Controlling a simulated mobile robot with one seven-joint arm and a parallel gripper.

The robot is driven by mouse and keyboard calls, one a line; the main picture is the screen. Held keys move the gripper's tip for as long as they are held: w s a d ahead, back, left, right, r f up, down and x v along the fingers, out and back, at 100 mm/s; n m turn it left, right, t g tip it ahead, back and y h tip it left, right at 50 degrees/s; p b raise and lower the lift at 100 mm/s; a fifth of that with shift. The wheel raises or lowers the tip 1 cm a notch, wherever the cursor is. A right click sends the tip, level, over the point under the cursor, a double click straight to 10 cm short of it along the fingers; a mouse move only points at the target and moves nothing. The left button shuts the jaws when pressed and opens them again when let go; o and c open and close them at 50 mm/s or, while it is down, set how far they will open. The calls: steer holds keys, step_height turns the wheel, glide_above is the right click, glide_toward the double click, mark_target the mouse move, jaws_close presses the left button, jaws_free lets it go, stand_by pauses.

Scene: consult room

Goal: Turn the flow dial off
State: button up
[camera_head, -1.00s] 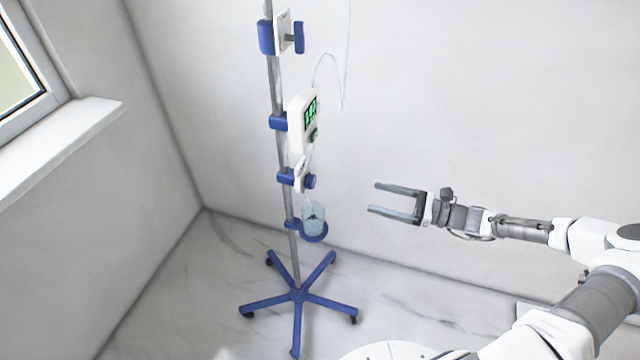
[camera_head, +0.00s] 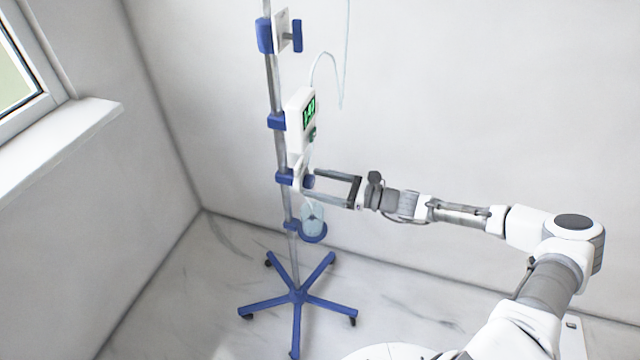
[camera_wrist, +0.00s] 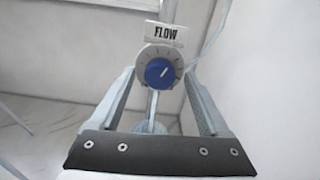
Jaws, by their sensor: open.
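The flow dial (camera_wrist: 160,73) is a round blue knob with a white pointer line, set on a pale round face with tick marks. The pointer leans up and to the right. A "FLOW" label (camera_wrist: 165,34) sits above it. In the head view the dial (camera_head: 308,182) is on the lower part of the pole stand. My gripper (camera_head: 312,184) is open, its two fingers reaching to the dial from the right. In the wrist view the dial lies between the fingers (camera_wrist: 160,88), with gaps on both sides. Whether the tips reach past its face I cannot tell.
The pole (camera_head: 273,85) stands on a blue wheeled base (camera_head: 298,295). A white pump with a green display (camera_head: 309,111) is above the dial, a clear cup (camera_head: 311,218) below it. A thin tube (camera_head: 341,80) hangs at the back. Open floor lies around the base.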

jaws_close()
stand_by(0.4)
steer(key=shift+n, duration=0.3)
